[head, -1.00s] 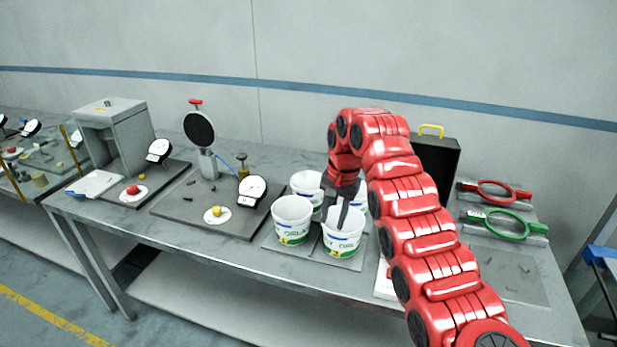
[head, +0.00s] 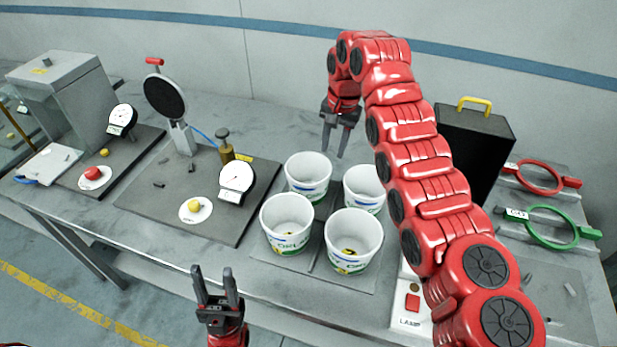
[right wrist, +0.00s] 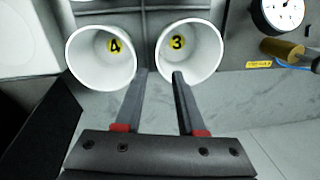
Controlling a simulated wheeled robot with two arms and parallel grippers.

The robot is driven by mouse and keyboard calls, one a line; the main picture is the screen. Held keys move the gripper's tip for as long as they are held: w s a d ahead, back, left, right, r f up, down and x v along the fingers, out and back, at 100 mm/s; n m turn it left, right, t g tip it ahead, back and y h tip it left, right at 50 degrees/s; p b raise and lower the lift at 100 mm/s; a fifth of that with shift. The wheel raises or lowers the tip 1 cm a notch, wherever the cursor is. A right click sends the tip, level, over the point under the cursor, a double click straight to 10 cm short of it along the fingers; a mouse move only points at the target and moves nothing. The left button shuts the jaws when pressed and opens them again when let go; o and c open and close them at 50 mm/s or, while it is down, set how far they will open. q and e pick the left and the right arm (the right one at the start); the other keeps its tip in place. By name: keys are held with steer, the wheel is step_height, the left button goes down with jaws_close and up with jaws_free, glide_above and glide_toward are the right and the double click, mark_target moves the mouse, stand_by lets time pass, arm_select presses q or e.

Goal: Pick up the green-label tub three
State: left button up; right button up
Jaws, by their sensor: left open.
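Four white tubs stand together on a grey mat (head: 312,262). In the right wrist view, tub three (right wrist: 190,58) shows a yellow disc with a 3 inside; beside it is tub four (right wrist: 100,58). Tub three looks to be the back-left tub (head: 308,182) in the head view, with blue and green print low on its side. My right gripper (head: 334,152) is open and empty, behind the back row of tubs. In the right wrist view its fingertips (right wrist: 159,74) overlap the tubs' near rims; contact cannot be told. My left gripper (head: 213,270) is open and empty at the table's front edge.
Front-left (head: 286,225) and front-right (head: 353,240) tubs stand close by. A dial gauge (head: 237,180) and a brass weight (head: 225,148) are left of the tubs. A black case (head: 474,150) stands right. The table behind the tubs is clear.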

steer(key=p, duration=0.3)
glide_above(327, 186)
steer(key=w, duration=0.1)
step_height(327, 186, down, 9)
steer(key=shift+d, duration=0.15)
steer(key=shift+f, duration=0.35)
steer(key=f+p, duration=0.1)
steer(key=f, duration=0.1)
steer(key=f+p, duration=0.1)
steer(key=p, duration=0.1)
steer(key=shift+s+f, duration=0.2)
steer(key=shift+f, duration=1.15)
jaws_close()
